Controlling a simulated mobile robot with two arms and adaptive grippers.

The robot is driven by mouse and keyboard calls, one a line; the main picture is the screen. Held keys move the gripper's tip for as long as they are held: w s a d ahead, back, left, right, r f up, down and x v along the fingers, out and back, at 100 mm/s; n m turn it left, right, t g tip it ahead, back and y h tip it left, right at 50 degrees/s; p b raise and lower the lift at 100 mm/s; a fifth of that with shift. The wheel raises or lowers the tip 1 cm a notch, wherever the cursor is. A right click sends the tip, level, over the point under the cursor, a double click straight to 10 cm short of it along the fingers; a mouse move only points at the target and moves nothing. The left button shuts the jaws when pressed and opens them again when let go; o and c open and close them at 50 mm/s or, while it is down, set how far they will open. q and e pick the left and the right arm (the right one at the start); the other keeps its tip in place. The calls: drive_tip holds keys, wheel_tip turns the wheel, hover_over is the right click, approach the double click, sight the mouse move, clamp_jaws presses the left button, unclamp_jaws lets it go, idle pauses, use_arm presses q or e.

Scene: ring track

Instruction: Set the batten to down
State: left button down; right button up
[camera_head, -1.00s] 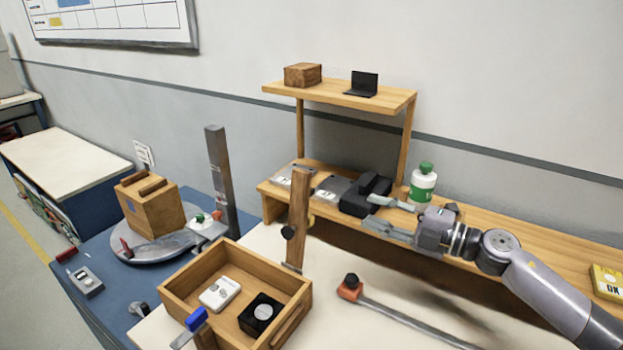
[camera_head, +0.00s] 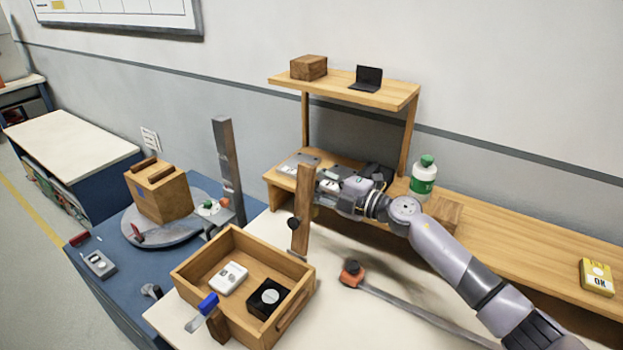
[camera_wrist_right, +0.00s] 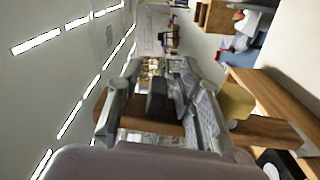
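The batten (camera_head: 303,212) is a brown wooden bar, standing nearly upright at the back right corner of the open wooden box. A black knob (camera_head: 293,223) is on its left side. My right gripper (camera_head: 325,190) is close by the batten's upper part, on its right; the fingertips are partly hidden in the head view. In the right wrist view the batten (camera_wrist_right: 265,133) runs across the picture, past my right gripper (camera_wrist_right: 160,75). Its fingers are spread apart, with a dark block between them. I cannot tell whether they touch the batten. My left gripper is not in view.
The wooden box (camera_head: 240,240) holds a white and a black item. A wooden shelf unit (camera_head: 350,85) and a green-capped bottle (camera_head: 424,178) stand behind. A lever (camera_head: 410,313) with an orange end lies on the right. A grey post (camera_head: 228,170) rises at left.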

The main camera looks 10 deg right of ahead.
drive_tip(key=shift+w+a, duration=0.1)
clamp_jaws()
idle(0.4)
idle(0.5)
